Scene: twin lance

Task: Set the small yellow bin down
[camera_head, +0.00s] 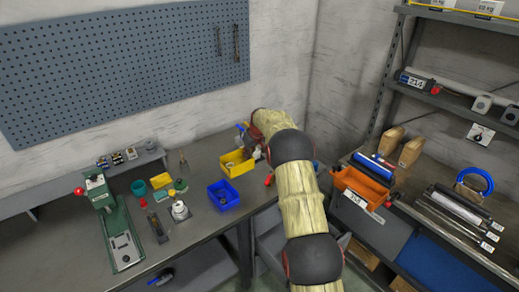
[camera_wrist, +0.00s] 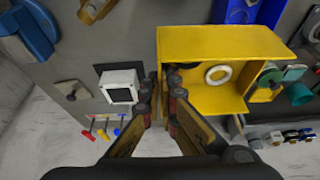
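The small yellow bin (camera_head: 236,163) is at the back of the grey workbench, left of my arm's end. In the wrist view the yellow bin (camera_wrist: 225,42) is open toward the camera and holds a pale ring (camera_wrist: 217,75) and dark small parts. My gripper (camera_wrist: 162,90) has one finger outside and one inside the bin's left wall, with the fingers close together on that wall. In the head view my gripper (camera_head: 250,143) is partly hidden by my arm. Whether the bin's underside touches the bench is hard to tell.
A blue bin (camera_head: 223,195) stands just in front of the yellow bin. A white block with a dark face (camera_wrist: 120,88) is close left of my fingers in the wrist view. A green press (camera_head: 113,225) and small parts stand farther left. An orange bin (camera_head: 362,186) is right of my arm.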

